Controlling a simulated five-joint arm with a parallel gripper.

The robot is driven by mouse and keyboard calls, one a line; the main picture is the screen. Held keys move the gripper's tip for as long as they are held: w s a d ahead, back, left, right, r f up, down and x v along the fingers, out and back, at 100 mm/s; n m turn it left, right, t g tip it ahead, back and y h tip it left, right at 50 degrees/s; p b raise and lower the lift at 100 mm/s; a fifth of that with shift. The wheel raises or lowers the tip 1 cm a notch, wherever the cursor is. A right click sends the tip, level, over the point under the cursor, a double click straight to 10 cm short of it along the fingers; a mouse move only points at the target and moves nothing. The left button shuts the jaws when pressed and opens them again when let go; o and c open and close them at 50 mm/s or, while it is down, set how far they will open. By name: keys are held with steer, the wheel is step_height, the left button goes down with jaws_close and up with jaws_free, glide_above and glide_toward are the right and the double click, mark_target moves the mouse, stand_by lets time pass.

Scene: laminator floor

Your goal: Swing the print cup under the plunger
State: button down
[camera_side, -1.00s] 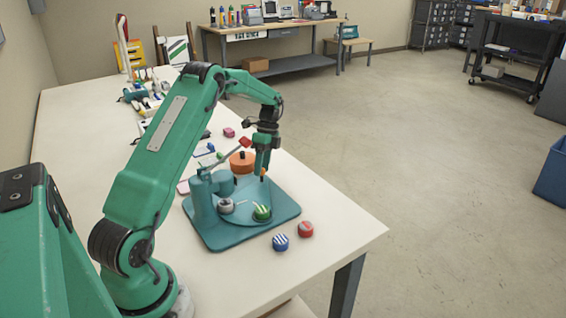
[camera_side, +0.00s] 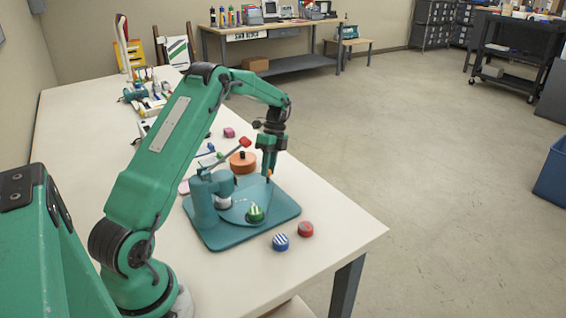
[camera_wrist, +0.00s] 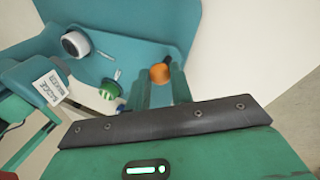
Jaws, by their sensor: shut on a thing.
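The teal press (camera_side: 203,210) stands on its base plate near the table's front edge. Its plunger head (camera_side: 221,183) sticks out from the column, below a lever with a red knob (camera_side: 245,142). On its round swing plate (camera_side: 238,211) are a white cup (camera_side: 223,203), close below the head, and a green-striped round piece (camera_side: 256,213), clear of the head to the right. Both cups show in the wrist view, white (camera_wrist: 75,44) and green-striped (camera_wrist: 110,89); which is the print cup is not certain. My gripper (camera_side: 269,174) is shut on an orange knob (camera_wrist: 160,73).
A blue-striped cap (camera_side: 280,242) and a red cap (camera_side: 305,229) lie in front of the base plate. The table's right front corner is bare.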

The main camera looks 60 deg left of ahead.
steer(key=shift+w+d, duration=0.1)
steer(key=shift+d, duration=0.1)
steer(key=c, duration=1.2)
jaws_free()
steer(key=shift+c, duration=0.2)
steer(key=shift+r, duration=0.1)
steer(key=v, duration=0.7)
steer(key=shift+r, duration=0.3)
steer(key=shift+w+a, duration=0.1)
